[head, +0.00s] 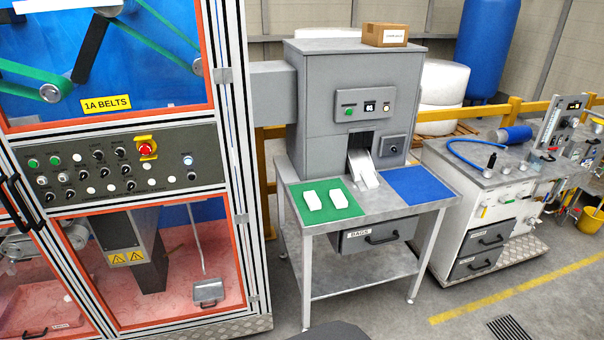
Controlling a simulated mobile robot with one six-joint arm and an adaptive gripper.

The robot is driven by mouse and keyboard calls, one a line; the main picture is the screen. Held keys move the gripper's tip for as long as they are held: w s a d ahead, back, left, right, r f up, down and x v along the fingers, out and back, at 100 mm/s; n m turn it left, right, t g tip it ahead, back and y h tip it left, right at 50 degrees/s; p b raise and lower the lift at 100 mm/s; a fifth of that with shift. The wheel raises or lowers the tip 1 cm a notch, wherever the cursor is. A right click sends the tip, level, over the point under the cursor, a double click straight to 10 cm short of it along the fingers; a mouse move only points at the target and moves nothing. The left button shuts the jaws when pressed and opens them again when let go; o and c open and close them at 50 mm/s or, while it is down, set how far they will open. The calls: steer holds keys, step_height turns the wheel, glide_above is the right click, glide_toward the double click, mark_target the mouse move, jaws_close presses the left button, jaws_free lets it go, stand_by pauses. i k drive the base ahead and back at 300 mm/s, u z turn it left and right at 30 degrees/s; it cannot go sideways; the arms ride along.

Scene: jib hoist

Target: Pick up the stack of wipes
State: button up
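Two small white blocks that look like stacks of wipes lie side by side on a green mat (327,216), the left white stack (312,200) and the right white stack (339,199). They appear slightly apart. The mat covers the left part of a metal table (368,208) in front of a grey machine (350,75). White material (363,168) also shows at the machine's outlet chute; I cannot tell whether it is a stack or part of the chute. My gripper is not in view.
A blue mat (418,186) on the table's right looks empty. A drawer marked BAGS (372,236) hangs below the tabletop. A framed machine cabinet (130,160) stands close on the left. A white drawer bench (480,200) stands right. Open floor lies in front.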

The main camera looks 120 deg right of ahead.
mark_target(370, 180)
steer(key=z, duration=4.4)
steer(key=i, duration=0.8)
steer(key=z, duration=0.2)
